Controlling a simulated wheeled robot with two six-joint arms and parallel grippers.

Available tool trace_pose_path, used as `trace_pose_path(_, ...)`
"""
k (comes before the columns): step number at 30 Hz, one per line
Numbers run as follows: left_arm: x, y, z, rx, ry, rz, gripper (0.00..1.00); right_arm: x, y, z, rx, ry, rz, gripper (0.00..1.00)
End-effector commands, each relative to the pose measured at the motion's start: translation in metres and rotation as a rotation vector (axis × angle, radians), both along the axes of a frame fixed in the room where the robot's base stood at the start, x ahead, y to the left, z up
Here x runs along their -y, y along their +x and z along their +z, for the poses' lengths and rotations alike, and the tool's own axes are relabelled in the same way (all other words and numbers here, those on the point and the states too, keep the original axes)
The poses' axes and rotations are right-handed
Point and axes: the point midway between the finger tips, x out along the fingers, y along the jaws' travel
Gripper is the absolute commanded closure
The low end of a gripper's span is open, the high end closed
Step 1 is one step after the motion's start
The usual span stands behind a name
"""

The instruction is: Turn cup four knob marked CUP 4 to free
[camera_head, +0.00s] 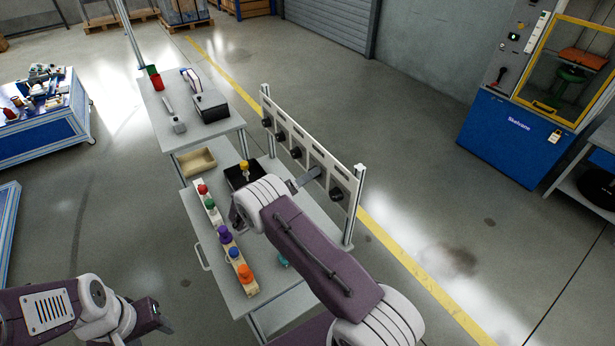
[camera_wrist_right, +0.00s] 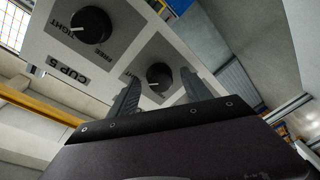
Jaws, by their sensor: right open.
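A grey-white panel (camera_head: 315,155) with a row of black knobs stands upright along the right edge of the workbench. In the right wrist view, one black knob (camera_wrist_right: 160,77) sits between the fingers of my right gripper (camera_wrist_right: 160,86). Its white pointer line points left and slightly down; its own label is hidden. Beside it, the knob (camera_wrist_right: 91,27) marked CUP 5 has its pointer toward TIGHT. My right gripper (camera_head: 310,178) is open in front of the panel; contact with the knob cannot be told. My left gripper (camera_head: 152,318) is low at the left, away from the panel.
The workbench (camera_head: 222,268) holds a rack of coloured knobs (camera_head: 225,237), a black box (camera_head: 238,178) and a beige tray (camera_head: 197,161). A second table (camera_head: 172,95) stands behind. A blue machine (camera_head: 510,140) stands at the right, across open floor.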

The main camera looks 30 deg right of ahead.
Motion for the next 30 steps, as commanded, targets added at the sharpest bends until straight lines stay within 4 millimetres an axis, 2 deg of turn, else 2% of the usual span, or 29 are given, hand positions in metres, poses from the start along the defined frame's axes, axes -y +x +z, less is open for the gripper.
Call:
trace_pose_path(3,0.0,0.0,0.0,0.0,0.0,0.0,0.47,0.0,0.0,0.0,0.0,0.0,0.0,0.43)
trace_pose_path(9,0.0,0.0,0.0,0.0,0.0,0.0,0.47,0.0,0.0,0.0,0.0,0.001,-0.001,0.99)
trace_pose_path(20,0.0,0.0,-0.003,0.0,0.0,0.0,0.47,0.0,0.0,0.0,-0.054,-0.004,0.0,1.0)
trace_pose_path(30,0.0,0.0,-0.013,0.0,0.0,0.0,0.47,0.0,0.0,0.0,-0.309,-0.023,0.0,1.0)
